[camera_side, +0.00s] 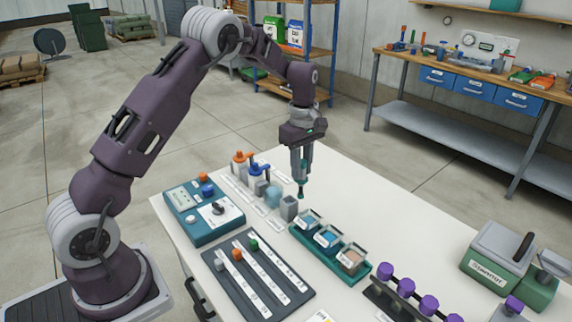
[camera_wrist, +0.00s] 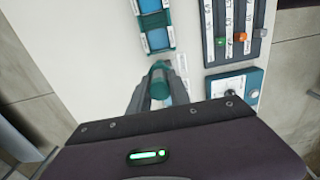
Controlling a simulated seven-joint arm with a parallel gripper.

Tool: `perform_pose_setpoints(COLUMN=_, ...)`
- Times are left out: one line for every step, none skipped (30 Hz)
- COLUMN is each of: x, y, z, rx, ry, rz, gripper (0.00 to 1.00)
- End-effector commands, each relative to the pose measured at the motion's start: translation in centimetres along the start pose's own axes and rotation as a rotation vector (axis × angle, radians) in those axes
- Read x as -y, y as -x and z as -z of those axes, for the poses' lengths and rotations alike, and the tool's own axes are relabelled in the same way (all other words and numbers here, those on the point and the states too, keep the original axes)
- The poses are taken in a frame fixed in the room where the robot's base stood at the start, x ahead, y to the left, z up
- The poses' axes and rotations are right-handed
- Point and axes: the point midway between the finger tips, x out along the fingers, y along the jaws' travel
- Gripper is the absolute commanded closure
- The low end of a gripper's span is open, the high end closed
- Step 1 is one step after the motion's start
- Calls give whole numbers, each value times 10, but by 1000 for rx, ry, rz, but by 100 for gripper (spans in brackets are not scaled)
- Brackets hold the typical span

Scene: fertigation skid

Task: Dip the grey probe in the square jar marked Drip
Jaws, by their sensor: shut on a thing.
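My gripper (camera_side: 301,172) points down above the white table and is shut on a slim probe with a dark teal end (camera_side: 300,190). In the wrist view this teal end (camera_wrist: 160,72) shows between the fingers (camera_wrist: 155,85); whether the probe's body is grey is hard to tell. The probe hangs in the air, just behind a teal tray (camera_side: 297,232) with three square jars: a pale one (camera_side: 309,219), a blue one (camera_side: 327,237) and a tan one (camera_side: 352,257). The jar labels are too small to read, so I cannot tell which is Drip. The probe is outside the jars.
A grey block (camera_side: 289,208) stands left of the tray, near bottles with orange and blue tops (camera_side: 258,170). A teal control box (camera_side: 204,212) and a dark slider panel (camera_side: 257,275) lie at left. Purple knobs (camera_side: 407,287) and a green machine (camera_side: 497,252) stand at right.

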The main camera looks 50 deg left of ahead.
Motion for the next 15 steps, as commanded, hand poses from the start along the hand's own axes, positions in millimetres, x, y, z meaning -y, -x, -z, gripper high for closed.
perform_pose_setpoints(x=2, y=0, z=-17, rx=0, ry=-5, rz=0, gripper=100)
perform_pose_setpoints(x=3, y=0, z=-25, rx=-1, ry=-4, rz=0, gripper=100)
perform_pose_setpoints(x=4, y=-1, z=-33, rx=-1, ry=-3, rz=1, gripper=100)
perform_pose_setpoints(x=5, y=-1, z=-38, rx=-1, ry=-1, rz=0, gripper=100)
perform_pose_setpoints(x=6, y=-1, z=-41, rx=-1, ry=-1, rz=-1, gripper=100)
perform_pose_setpoints(x=6, y=-3, z=-44, rx=-1, ry=0, rz=-1, gripper=100)
perform_pose_setpoints(x=7, y=-5, z=-44, rx=-1, ry=1, rz=0, gripper=100)
perform_pose_setpoints(x=7, y=-7, z=-45, rx=-1, ry=2, rz=1, gripper=100)
perform_pose_setpoints(x=7, y=-11, z=-44, rx=-1, ry=2, rz=2, gripper=100)
perform_pose_setpoints(x=7, y=-14, z=-44, rx=-1, ry=3, rz=2, gripper=100)
perform_pose_setpoints(x=7, y=-18, z=-44, rx=-1, ry=3, rz=2, gripper=100)
perform_pose_setpoints(x=7, y=-23, z=-44, rx=-1, ry=3, rz=2, gripper=100)
perform_pose_setpoints(x=7, y=-27, z=-44, rx=-1, ry=2, rz=1, gripper=100)
perform_pose_setpoints(x=7, y=-31, z=-44, rx=-1, ry=2, rz=3, gripper=100)
perform_pose_setpoints(x=7, y=-36, z=-44, rx=-1, ry=1, rz=2, gripper=100)
